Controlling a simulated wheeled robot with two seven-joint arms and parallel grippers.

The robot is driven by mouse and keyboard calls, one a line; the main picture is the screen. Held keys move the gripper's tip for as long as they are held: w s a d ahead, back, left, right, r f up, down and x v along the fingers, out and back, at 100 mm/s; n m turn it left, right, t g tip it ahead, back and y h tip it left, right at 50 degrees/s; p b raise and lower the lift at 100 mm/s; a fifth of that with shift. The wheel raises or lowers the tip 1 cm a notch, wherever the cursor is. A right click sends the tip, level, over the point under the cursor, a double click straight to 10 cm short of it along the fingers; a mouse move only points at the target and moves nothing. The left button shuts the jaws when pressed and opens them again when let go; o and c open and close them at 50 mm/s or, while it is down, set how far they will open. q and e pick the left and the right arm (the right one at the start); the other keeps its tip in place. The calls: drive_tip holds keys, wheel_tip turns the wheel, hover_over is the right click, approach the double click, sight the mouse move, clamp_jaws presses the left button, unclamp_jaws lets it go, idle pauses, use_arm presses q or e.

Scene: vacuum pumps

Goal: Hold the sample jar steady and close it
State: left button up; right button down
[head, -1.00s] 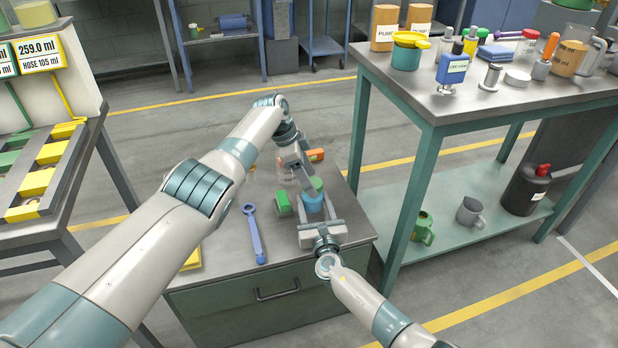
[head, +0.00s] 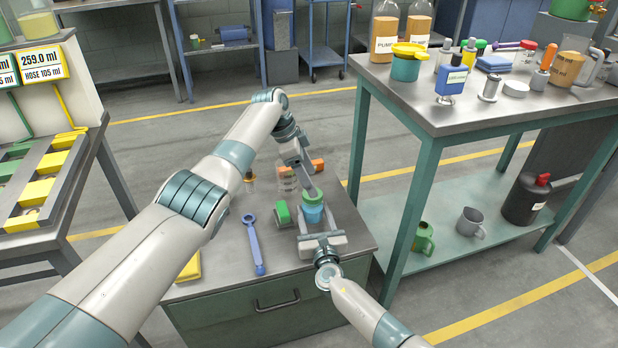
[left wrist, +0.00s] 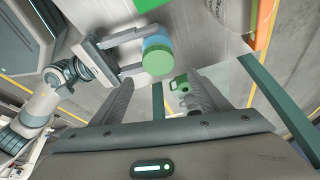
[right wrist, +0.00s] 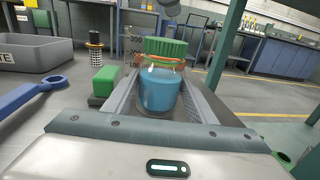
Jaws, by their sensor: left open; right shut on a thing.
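The sample jar (right wrist: 158,92) is clear with blue contents. Its green lid (right wrist: 166,48) sits on top, with an orange ring just below it; I cannot tell how tightly it is closed. In the head view, the jar (head: 312,214) stands upright at the front right of the bench. My right gripper (head: 319,238) is shut around the jar's body from the front. My left gripper (left wrist: 155,88) is open and empty, pointing down from above and behind. In the left wrist view, the lid (left wrist: 158,57) shows just beyond its fingertips, apart from them.
On the bench (head: 210,290), a green block (head: 282,212) and a blue spanner (head: 253,243) lie left of the jar. A clear beaker (head: 288,182) and an orange item (head: 317,166) are behind. A taller table (head: 450,118) with bottles stands to the right.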

use_arm(q)
drive_tip(key=shift+o, duration=1.3)
drive_tip(key=shift+r, duration=0.1)
drive_tip(key=v, duration=1.1)
drive_tip(key=shift+a+r, duration=0.25)
drive_tip(key=shift+r, duration=0.1)
drive_tip(key=shift+w, duration=0.1)
use_arm(e)
drive_tip(key=c, duration=0.7)
unclamp_jaws()
